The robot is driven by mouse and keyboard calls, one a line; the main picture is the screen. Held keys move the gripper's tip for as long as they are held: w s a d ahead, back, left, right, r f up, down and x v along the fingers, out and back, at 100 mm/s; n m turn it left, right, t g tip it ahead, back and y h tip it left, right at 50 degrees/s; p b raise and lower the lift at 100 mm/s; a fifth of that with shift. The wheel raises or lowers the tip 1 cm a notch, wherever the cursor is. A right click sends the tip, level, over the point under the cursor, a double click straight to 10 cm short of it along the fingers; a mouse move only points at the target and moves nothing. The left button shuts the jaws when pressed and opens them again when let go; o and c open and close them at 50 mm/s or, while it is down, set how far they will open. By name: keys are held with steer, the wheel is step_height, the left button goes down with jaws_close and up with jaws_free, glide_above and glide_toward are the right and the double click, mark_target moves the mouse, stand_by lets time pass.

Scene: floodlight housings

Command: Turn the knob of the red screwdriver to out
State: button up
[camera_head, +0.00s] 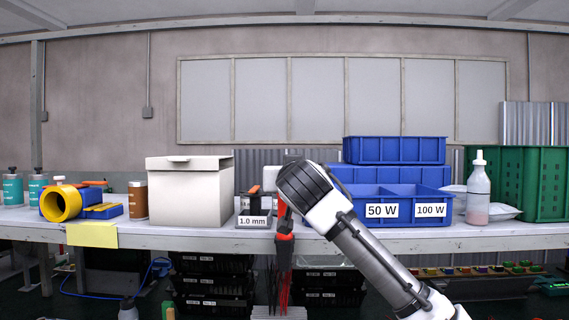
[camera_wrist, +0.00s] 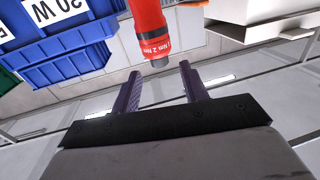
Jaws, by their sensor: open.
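In the wrist view, which is upside down, the red screwdriver (camera_wrist: 150,27) shows its red body with a band of small white print near the end. Its dark end piece lies close to the fingertips of my gripper (camera_wrist: 160,70). The fingers are apart, one on each side of that end, and do not appear to grip it. In the head view a red-orange part (camera_head: 282,208) shows beside my wrist, which hides most of what is there. The knob's setting cannot be read.
Blue bins (camera_head: 395,150) labelled 50 W and 100 W stand right of my arm. A 1.0 mm labelled holder (camera_head: 253,221) and white box (camera_head: 190,190) stand left. A bottle (camera_head: 478,195) and green crate (camera_head: 545,185) are farther right. Red and black cables (camera_head: 283,285) hang below the bench edge.

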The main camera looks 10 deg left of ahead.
steer(key=p+x, duration=0.1)
steer(key=x, duration=0.3)
steer(key=shift+w+r+p, duration=0.2)
steer(key=shift+p, duration=0.15)
steer(key=shift+w+a+f, duration=0.15)
steer(key=shift+w+a, duration=0.15)
steer(key=shift+w, duration=0.25)
jaws_close()
steer(key=shift+a+f+m+h+b, duration=0.1)
steer(key=shift+f+m+h+b, duration=0.15)
steer(key=shift+h+b, duration=0.3)
